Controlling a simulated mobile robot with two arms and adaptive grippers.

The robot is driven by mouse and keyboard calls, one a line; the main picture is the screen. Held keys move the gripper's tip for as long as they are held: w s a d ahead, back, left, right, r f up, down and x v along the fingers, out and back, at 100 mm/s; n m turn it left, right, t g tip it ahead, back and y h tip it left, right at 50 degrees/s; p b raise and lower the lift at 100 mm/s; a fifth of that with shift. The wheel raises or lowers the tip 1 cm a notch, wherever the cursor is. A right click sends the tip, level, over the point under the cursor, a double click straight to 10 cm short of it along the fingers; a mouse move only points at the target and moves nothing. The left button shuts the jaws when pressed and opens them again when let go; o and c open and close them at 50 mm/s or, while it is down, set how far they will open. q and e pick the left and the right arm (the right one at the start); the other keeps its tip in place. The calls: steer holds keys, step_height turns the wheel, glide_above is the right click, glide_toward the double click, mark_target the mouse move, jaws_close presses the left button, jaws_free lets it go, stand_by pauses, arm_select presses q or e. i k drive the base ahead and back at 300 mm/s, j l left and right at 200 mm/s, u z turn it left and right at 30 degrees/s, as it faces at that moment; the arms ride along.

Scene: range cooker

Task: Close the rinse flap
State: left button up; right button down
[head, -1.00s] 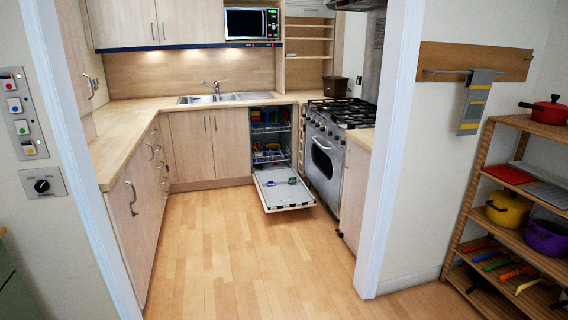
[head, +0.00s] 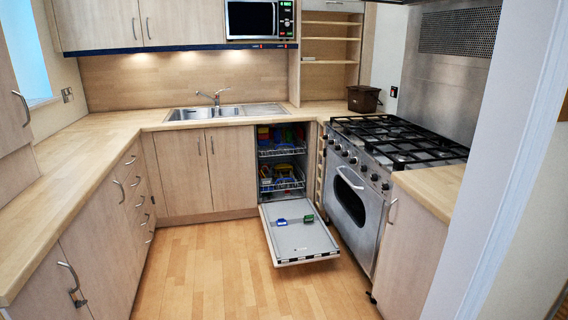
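The dishwasher (head: 284,142) stands open under the counter, between the sink cupboard and the cooker. Its door (head: 302,243) is folded down, nearly flat above the floor, with the inner face up. A small blue item (head: 281,221) and a small green item (head: 308,219) are on that inner face. I cannot tell which of them, if either, is the rinse flap, or whether it is open. Two racks (head: 281,184) inside hold coloured dishes. Neither of my grippers shows in the head view.
The range cooker (head: 352,195) stands right of the door, close to it. Cupboards with handles (head: 100,215) line the left side. The wooden floor (head: 215,275) in front is clear. A white door frame (head: 500,150) rises at the right.

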mark_target(309, 219)
steer(key=i, duration=2.25)
